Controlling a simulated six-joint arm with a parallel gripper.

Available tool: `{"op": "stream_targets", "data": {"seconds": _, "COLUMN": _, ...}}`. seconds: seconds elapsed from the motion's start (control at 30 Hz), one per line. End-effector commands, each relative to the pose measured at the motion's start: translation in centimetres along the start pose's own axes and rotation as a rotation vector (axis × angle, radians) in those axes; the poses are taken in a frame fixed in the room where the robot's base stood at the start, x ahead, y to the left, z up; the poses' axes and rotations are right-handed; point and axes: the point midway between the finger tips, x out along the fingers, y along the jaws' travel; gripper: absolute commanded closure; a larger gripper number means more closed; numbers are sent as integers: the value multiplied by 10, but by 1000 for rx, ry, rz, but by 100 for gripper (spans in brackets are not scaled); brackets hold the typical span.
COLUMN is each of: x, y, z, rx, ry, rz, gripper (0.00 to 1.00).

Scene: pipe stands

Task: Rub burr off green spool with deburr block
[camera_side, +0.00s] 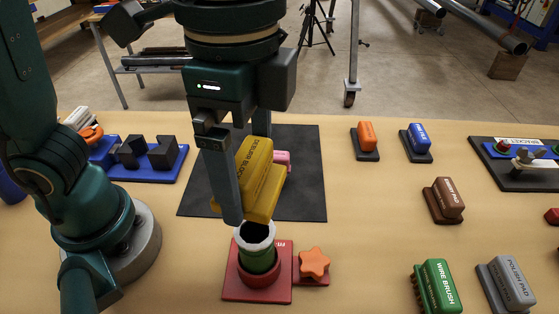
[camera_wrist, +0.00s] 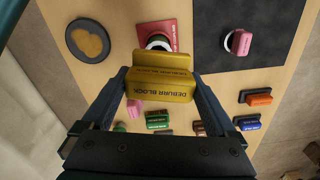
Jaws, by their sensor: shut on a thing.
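The green spool (camera_side: 258,262) stands upright in a red fixture (camera_side: 232,285) with an orange star knob (camera_side: 314,262). A rough whitish ring, seemingly the burr (camera_side: 255,233), runs around its open top. My gripper (camera_side: 246,190) is shut on the yellow deburr block (camera_side: 262,180), held tilted just above and behind the spool's top in the side view. Whether block and ring touch I cannot tell. In the wrist view the deburr block (camera_wrist: 160,85) sits between both fingers and hides part of the spool's pale rim (camera_wrist: 158,43).
A black mat (camera_side: 305,190) with a pink piece (camera_side: 282,158) lies behind. A blue rack (camera_side: 165,170) is at left. Orange (camera_side: 367,136), blue (camera_side: 419,138) and brown blocks (camera_side: 444,198), a green wire brush (camera_side: 438,285) and a grey polish pad (camera_side: 508,285) stand at right.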

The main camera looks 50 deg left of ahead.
Motion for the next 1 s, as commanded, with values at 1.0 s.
{"op": "stream_targets", "data": {"seconds": 1.0, "x": 46, "y": 3, "z": 1, "rx": 14, "ry": -3, "rz": 1, "gripper": 82}}
